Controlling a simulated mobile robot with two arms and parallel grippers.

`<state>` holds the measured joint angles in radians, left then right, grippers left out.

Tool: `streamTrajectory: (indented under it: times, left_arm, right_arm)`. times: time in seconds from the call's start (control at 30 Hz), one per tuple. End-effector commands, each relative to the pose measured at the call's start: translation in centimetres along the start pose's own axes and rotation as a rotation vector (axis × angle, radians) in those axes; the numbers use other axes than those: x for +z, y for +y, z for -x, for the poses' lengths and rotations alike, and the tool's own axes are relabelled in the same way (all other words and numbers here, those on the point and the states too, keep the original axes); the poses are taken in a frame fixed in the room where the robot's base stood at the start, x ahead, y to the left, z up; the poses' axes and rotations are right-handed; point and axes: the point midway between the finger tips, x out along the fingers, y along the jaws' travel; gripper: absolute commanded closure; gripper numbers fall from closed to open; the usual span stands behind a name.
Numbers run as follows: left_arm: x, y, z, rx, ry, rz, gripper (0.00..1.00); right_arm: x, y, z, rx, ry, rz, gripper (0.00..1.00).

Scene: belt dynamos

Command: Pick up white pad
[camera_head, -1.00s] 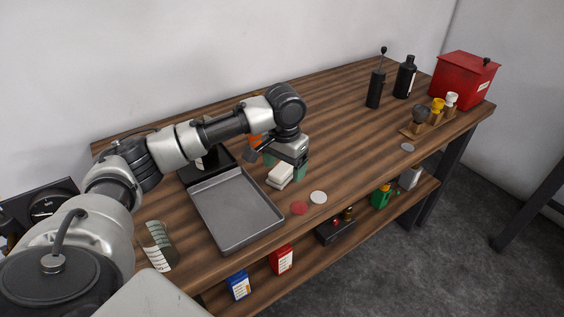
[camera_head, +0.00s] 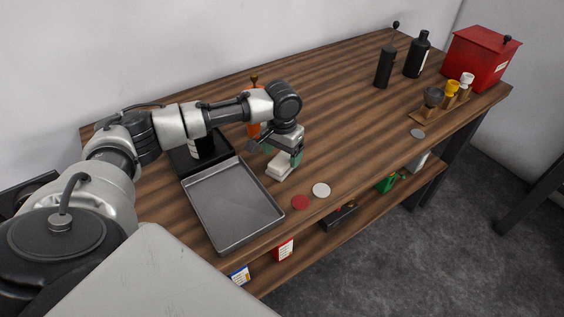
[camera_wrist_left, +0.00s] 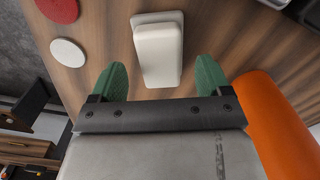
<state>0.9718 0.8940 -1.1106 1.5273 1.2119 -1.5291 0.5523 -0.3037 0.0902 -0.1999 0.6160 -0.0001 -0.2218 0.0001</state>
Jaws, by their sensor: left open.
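The white pad (camera_head: 279,166), a pale block with a narrower raised top, lies on the wooden bench just right of the grey metal tray. In the left wrist view the white pad (camera_wrist_left: 158,50) lies ahead of the green fingertips, roughly centred between their lines. My left gripper (camera_head: 284,153) is open and empty, close above and beside the pad; it hides part of the pad in the head view. My right gripper is not in view.
The grey tray (camera_head: 236,206) is left of the pad. A red disc (camera_head: 300,202) and a white disc (camera_head: 321,190) lie near the front edge. An orange object (camera_wrist_left: 278,128) is close beside the gripper. Black bottles (camera_head: 417,54) and a red box (camera_head: 478,57) stand far right.

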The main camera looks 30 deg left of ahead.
Motion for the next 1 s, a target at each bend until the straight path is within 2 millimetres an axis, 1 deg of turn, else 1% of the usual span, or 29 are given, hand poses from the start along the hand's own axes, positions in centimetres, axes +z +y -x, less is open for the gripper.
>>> streamTrajectory:
  times: [0.03, 0.1, 0.2, 0.43, 0.47, 0.5, 0.8, 0.83, 0.87, 1.0]
  left_arm:
    - [0.0, -0.1, -0.7, -0.001, -0.003, 0.001, 0.22]
    - [0.0, 0.0, -1.6, -0.001, -0.001, 0.001, 0.22]
    - [0.0, -0.1, -2.4, -0.001, 0.001, 0.000, 0.22]
    - [0.0, 0.0, -2.6, -0.001, 0.001, 0.000, 0.22]
    - [0.0, 0.0, -2.6, -0.001, 0.001, 0.000, 0.25]
    - [0.0, 0.0, -2.6, -0.001, 0.001, 0.000, 0.32]
    - [0.0, 0.0, -2.6, -0.001, 0.001, 0.000, 0.77]
    - [0.0, 0.0, -2.6, -0.001, 0.002, 0.000, 0.77]
    - [0.0, 0.0, -2.6, -0.001, 0.002, 0.000, 0.81]
    - [0.0, 0.0, -2.5, -0.001, 0.002, 0.000, 0.81]
  right_arm:
    - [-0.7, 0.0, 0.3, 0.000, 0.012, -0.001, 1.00]
    - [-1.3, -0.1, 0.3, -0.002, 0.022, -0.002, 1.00]
    - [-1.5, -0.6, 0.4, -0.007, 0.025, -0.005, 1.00]
    - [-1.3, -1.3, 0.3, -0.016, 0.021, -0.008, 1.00]
    - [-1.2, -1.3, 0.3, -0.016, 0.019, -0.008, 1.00]
    - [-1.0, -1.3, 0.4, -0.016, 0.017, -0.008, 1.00]
    - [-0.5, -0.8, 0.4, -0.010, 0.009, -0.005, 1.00]
    - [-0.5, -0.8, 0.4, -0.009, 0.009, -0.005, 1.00]
    - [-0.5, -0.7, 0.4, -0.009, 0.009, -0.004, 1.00]
    - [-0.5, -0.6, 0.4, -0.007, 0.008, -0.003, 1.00]
